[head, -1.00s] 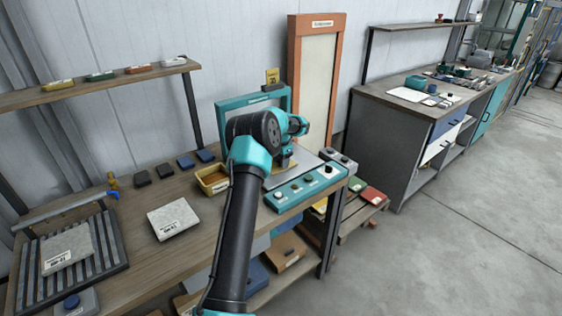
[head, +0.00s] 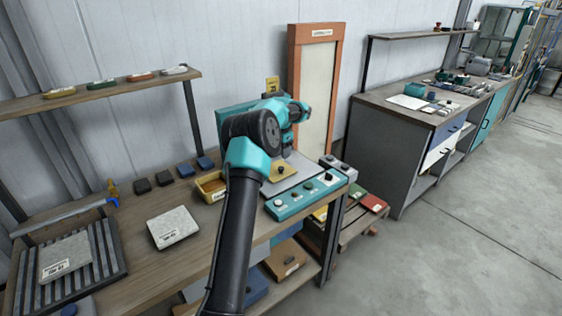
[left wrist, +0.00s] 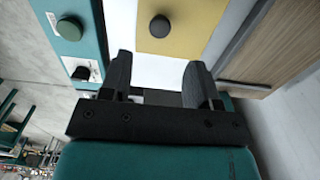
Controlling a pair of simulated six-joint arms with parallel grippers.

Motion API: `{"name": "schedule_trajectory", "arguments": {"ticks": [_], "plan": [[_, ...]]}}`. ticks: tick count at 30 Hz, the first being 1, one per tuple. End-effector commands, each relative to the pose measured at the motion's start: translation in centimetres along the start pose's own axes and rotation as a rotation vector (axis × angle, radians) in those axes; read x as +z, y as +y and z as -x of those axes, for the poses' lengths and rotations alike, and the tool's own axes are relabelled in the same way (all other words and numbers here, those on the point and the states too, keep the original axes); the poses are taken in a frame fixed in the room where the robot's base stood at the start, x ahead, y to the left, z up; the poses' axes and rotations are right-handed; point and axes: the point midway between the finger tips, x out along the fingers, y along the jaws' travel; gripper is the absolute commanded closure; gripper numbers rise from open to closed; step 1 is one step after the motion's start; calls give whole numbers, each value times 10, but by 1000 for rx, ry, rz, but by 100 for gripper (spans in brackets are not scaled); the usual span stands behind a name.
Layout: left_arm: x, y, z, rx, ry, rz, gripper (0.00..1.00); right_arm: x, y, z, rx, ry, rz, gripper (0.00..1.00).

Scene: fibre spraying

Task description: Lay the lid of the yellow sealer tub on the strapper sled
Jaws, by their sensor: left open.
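The yellow lid (head: 284,171) with a dark round knob lies on the pale grey plate of the teal-framed machine, which I take to be the strapper sled (head: 304,174). The lid also shows in the left wrist view (left wrist: 185,25), with its knob beyond my fingertips. The yellow sealer tub (head: 210,187) stands open on the bench to the left of the machine. My left gripper (head: 286,150) is open and empty above the plate, just behind the lid in the head view. Its two fingers (left wrist: 160,80) are apart, with nothing between them. My right gripper is not in view.
A teal button panel (head: 306,195) runs along the machine's front. A teal frame (head: 232,118) rises behind my arm. A grey slab (head: 173,227) and several small dark and blue blocks lie on the bench to the left. An orange-framed panel (head: 294,85) stands behind.

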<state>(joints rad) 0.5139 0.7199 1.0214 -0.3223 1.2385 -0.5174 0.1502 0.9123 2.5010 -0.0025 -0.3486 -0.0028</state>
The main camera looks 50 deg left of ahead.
Motion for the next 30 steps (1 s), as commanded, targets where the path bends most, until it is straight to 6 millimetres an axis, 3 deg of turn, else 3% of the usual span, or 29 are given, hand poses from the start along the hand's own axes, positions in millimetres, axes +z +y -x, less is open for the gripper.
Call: {"name": "schedule_trajectory", "arguments": {"ticks": [3,9,25,30], "plan": [[0,0,19,-1,2,0,44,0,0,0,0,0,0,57],[0,0,32,0,0,0,44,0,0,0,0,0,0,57],[-1,1,32,0,1,-1,44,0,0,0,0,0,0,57],[-15,17,20,-6,31,-5,44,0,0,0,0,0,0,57]]}}
